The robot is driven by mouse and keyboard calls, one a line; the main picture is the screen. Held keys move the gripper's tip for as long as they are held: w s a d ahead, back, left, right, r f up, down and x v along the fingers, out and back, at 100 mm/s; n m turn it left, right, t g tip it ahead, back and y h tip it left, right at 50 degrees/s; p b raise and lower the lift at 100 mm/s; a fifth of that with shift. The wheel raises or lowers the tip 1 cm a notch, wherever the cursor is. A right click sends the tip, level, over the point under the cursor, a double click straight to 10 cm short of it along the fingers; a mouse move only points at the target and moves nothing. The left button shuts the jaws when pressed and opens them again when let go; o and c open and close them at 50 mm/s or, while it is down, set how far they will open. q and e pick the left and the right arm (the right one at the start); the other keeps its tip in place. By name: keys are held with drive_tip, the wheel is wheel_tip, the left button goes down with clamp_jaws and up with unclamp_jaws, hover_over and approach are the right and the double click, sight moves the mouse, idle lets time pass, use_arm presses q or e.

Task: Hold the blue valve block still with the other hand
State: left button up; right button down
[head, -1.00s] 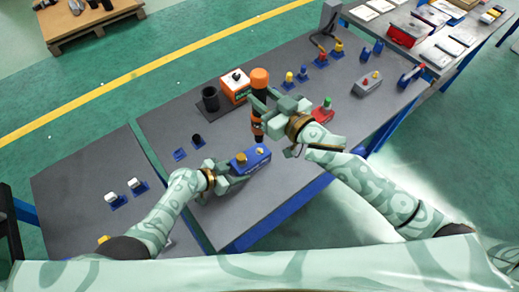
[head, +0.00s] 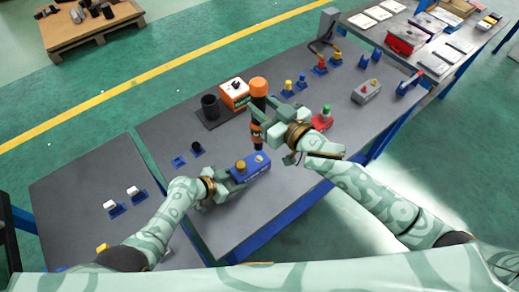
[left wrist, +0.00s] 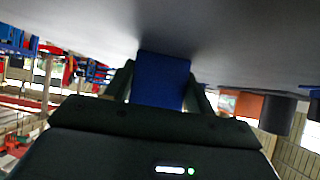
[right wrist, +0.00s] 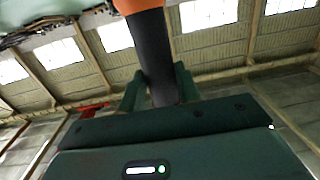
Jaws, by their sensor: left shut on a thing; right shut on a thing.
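The blue valve block (head: 256,170) lies on the grey bench, with a yellow knob on its top. My left gripper (head: 230,178) is shut on its near left end. In the left wrist view the blue block (left wrist: 160,82) sits between the two fingers. My right gripper (head: 262,117) is shut on an upright orange and black tool (head: 259,87), up and right of the block in the head view. In the right wrist view the tool's black shaft (right wrist: 156,55) is between the fingers. The tool's lower end looks apart from the block.
A black cup (head: 210,106) and an orange box (head: 235,93) stand behind the tool. A red block with a green knob (head: 324,117) is right of my right gripper. A grey box (head: 366,91) lies farther right. Bare bench lies in front of the block.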

drive_tip(key=shift+n+g+y, duration=0.6)
drive_tip(key=shift+g+y, duration=0.1)
drive_tip(key=shift+y, duration=0.1)
drive_tip(key=shift+f, duration=2.2)
drive_tip(key=shift+f, duration=0.95)
drive_tip(key=shift+d+f, duration=0.1)
drive_tip(key=shift+f, duration=0.15)
idle(1.5)
drive_tip(key=shift+r, duration=2.9)
use_arm(q)
drive_tip(key=o, duration=1.2)
drive_tip(key=shift+o, duration=0.2)
